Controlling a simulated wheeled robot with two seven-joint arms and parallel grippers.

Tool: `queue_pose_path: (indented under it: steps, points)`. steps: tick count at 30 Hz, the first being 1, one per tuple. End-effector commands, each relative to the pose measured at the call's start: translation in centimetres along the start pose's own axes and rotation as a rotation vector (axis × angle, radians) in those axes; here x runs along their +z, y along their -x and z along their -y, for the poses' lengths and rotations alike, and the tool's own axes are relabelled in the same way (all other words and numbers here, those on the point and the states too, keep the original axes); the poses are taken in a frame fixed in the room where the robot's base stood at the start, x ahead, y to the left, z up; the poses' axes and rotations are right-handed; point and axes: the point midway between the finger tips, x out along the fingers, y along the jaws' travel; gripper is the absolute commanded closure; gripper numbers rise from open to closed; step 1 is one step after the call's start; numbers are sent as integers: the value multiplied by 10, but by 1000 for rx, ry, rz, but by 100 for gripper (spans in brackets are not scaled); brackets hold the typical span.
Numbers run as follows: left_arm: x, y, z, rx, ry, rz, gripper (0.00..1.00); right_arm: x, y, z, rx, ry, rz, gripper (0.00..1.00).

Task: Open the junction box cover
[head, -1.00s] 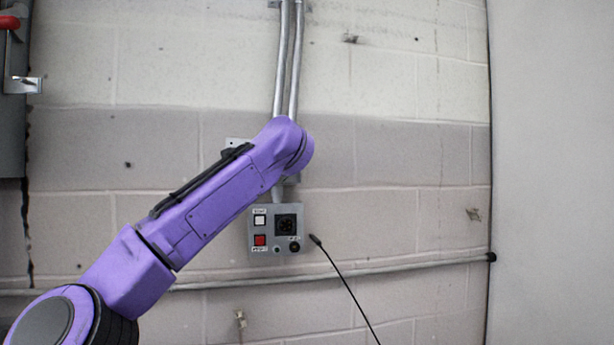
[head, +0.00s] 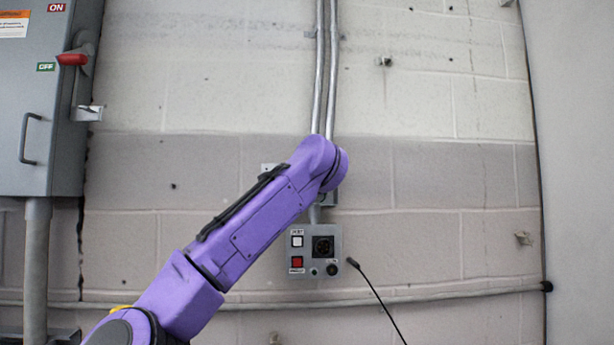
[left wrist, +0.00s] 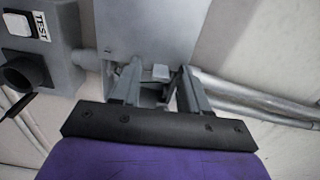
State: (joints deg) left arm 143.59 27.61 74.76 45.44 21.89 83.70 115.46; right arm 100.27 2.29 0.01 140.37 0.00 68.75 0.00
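The grey junction box (left wrist: 150,32) fills the upper middle of the left wrist view. In the head view my purple left arm hides most of it, and only a small edge (head: 330,199) shows. My left gripper (left wrist: 159,76) has its two fingers apart at the box's lower edge. A small pale tab (left wrist: 160,72) lies between the fingers, with gaps visible on both sides. I cannot tell whether a finger touches the box. In the head view my left gripper is hidden behind the arm. My right gripper is in neither view.
A control panel (head: 296,265) with white and red buttons sits below the box, with a thin black cable (head: 378,296) nearby. Conduits (head: 325,70) run up the wall. A grey disconnect cabinet (head: 40,100) with a red handle (head: 72,60) stands left. The right wall is clear.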

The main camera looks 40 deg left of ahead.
Motion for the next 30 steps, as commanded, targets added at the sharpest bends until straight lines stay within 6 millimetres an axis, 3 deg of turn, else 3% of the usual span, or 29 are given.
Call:
queue_pose_path:
  steps: [8,15,21,30]
  points:
    - [-1,12,-1,-5,-1,-3,55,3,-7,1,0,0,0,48]
    - [0,68,-3,-5,-1,-2,55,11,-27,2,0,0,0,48]
    - [0,100,-1,-2,0,-1,55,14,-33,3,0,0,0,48]
    - [0,106,0,0,-1,0,55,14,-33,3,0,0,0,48]
